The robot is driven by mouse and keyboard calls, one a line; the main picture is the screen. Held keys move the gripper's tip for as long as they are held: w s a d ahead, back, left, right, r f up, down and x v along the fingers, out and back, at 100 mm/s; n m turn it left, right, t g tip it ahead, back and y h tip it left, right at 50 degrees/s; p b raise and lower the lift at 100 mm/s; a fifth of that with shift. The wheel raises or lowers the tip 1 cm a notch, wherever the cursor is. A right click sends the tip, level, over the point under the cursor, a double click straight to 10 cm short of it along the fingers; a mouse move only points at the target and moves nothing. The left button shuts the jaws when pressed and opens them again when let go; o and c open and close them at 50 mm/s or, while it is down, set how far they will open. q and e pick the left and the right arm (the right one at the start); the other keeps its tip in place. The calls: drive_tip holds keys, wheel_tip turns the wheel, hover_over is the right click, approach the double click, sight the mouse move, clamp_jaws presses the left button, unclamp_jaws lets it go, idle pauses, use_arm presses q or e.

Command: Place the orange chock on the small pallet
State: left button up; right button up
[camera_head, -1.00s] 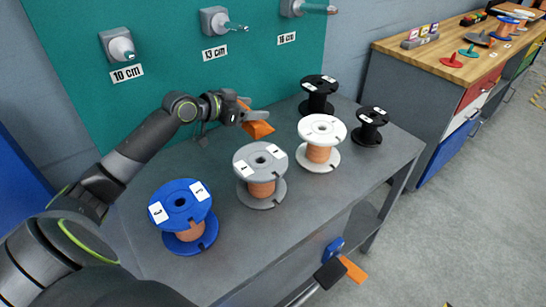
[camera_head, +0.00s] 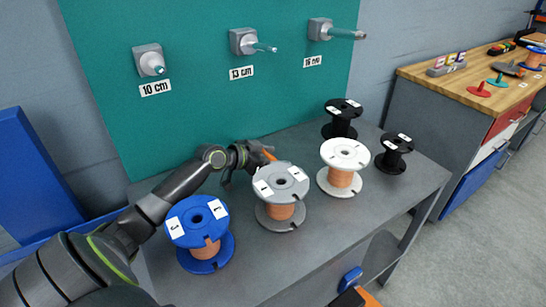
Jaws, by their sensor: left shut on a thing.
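My left gripper (camera_head: 256,154) is above the grey table, just behind and left of the grey spool. It is shut on the orange chock (camera_head: 269,156), of which only a small orange strip shows beside the fingers. The rest of the chock is hidden by the gripper and the grey spool. I see no small pallet in this view. My right gripper is not in view.
On the grey table (camera_head: 330,227) stand a blue spool (camera_head: 198,208), a grey spool (camera_head: 280,182), a white spool (camera_head: 345,153) and two black spools (camera_head: 341,107) (camera_head: 394,144). Pegs (camera_head: 152,66) stick out of the green board (camera_head: 200,110). A wooden-topped workbench (camera_head: 443,75) stands right.

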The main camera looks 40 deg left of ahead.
use_arm(q)
drive_tip(key=o, duration=1.1)
drive_tip(key=shift+o, duration=0.2)
drive_tip(key=shift+r, duration=0.15)
